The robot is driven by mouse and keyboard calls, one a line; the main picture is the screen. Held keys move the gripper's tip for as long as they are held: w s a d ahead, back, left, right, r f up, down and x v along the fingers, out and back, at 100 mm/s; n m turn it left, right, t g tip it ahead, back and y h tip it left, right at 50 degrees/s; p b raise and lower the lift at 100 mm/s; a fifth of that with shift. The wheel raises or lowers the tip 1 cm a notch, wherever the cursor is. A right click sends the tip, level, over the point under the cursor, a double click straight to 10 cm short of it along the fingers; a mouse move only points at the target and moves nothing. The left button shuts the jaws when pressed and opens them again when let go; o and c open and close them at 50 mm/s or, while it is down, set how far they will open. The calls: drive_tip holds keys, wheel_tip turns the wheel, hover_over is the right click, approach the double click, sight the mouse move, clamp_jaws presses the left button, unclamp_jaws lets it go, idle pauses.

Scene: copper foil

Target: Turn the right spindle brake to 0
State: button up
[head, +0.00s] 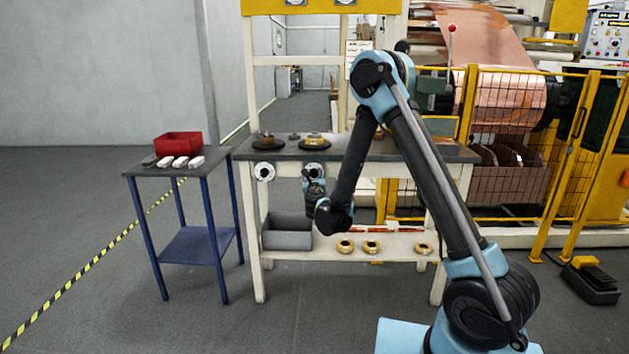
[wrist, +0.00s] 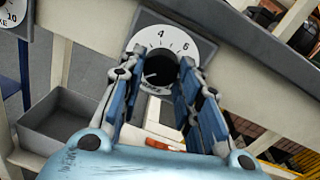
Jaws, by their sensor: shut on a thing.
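The right spindle brake is a white dial (head: 316,168) on the front edge of the workbench. In the wrist view its dial face (wrist: 171,39) shows the numbers 4 and 6 at the top, with a black knob (wrist: 160,69) in the middle. My gripper (head: 314,182) is in front of this dial. In the wrist view my gripper (wrist: 162,64) has its two fingers on either side of the knob, shut on it. The fingers hide the dial's sides, and I cannot clearly read the knob's setting.
The left brake dial (head: 264,172) sits beside it; its edge shows in the wrist view (wrist: 12,14). A grey bin (head: 287,239) and several brass rings stand on the lower shelf. A blue-legged side table (head: 150,170) holds a red bin (head: 178,144). Yellow fencing stands right.

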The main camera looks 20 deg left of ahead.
drive_tip(key=shift+a, duration=0.1)
drive_tip(key=o, duration=1.1)
drive_tip(key=shift+v, duration=3.75)
